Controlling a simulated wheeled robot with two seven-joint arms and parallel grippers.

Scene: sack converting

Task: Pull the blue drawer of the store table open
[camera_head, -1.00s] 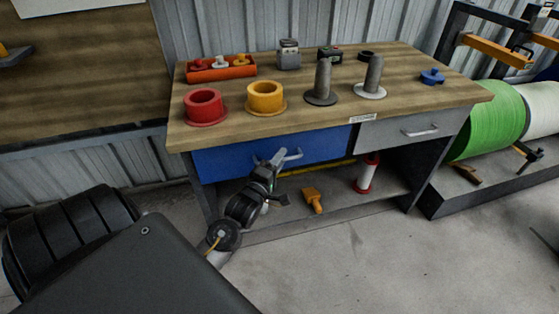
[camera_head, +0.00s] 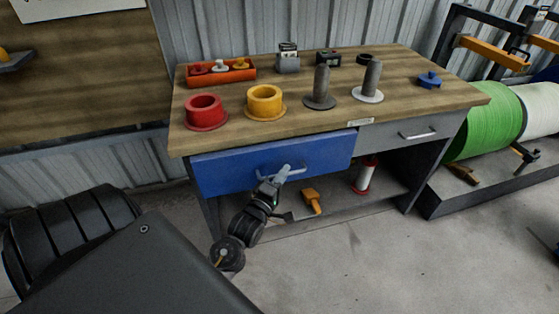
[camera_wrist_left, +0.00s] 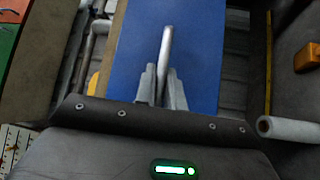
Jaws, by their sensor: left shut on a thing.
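The store table (camera_head: 300,125) has a wooden top with a blue drawer (camera_head: 230,168) at its left front and a grey drawer beside it. The blue drawer's front stands out a little from the table. My left gripper (camera_head: 282,172) is at the drawer's metal bar handle (camera_head: 298,169) and is shut on it. In the left wrist view the handle (camera_wrist_left: 166,48) runs between the two fingers (camera_wrist_left: 161,82), in front of the blue drawer face (camera_wrist_left: 200,45). The drawer's inside is hidden. My right gripper is not in view.
On the tabletop stand a red ring (camera_head: 205,110), a yellow ring (camera_head: 265,102), two grey spindles and an orange tray (camera_head: 222,73). Below are an orange tool (camera_head: 311,199) and a red-white spool (camera_head: 364,177). The floor (camera_head: 400,265) in front is clear.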

